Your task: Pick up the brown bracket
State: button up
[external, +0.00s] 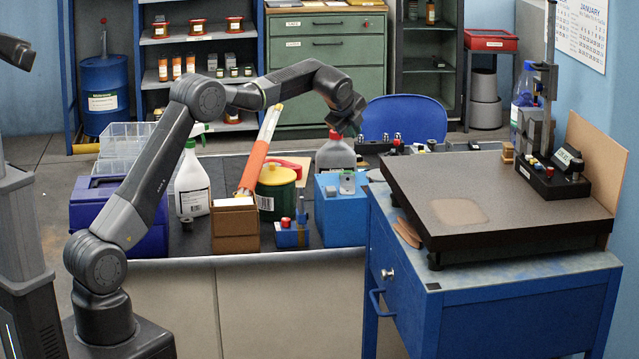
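No piece is clearly recognisable as the brown bracket. One small brown stepped piece (508,152) stands at the back right of the dark surface plate. Another thin brown piece (407,232) lies on the blue cabinet top, beside the plate's left front edge. My gripper (346,130) points down above the bench, just over the grey bottle with a red cap (336,156). It is apart from both brown pieces, to the left of them. Its fingers are small and dark here, so I cannot tell whether they are open or shut.
The surface plate (470,225) sits on a blue cabinet (500,318); a gauge stand (545,130) rises at its back right. The bench holds a brown box (236,228) with an orange-wrapped electrode pack, a white bottle (192,185) and a blue box (340,215). The plate's middle is clear.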

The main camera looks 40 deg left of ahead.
jog(key=s+d+r+m+g+h+p, duration=0.2)
jog(key=s+d+r+m+g+p, duration=0.15)
jog(key=s+d+g+p, duration=0.3)
jog(key=m+p, duration=0.1)
send_over(372, 182)
jog(key=s, duration=0.1)
jog(key=f, duration=0.8)
jog(key=shift+s+d+f, duration=0.2)
jog(key=shift+f, duration=0.15)
jog(key=shift+w+a+f+p, duration=0.1)
jog(key=shift+w+f+p, duration=0.1)
jog(key=shift+f, duration=0.8)
jog(key=shift+w+f+p, duration=0.15)
jog(key=shift+f+p, duration=0.1)
jog(key=shift+f, duration=0.7)
jog(key=shift+w+a+f+p, duration=0.1)
jog(key=shift+w+f+p, duration=0.1)
jog(key=shift+f, duration=0.8)
jog(key=shift+m, duration=0.25)
grip_shut()
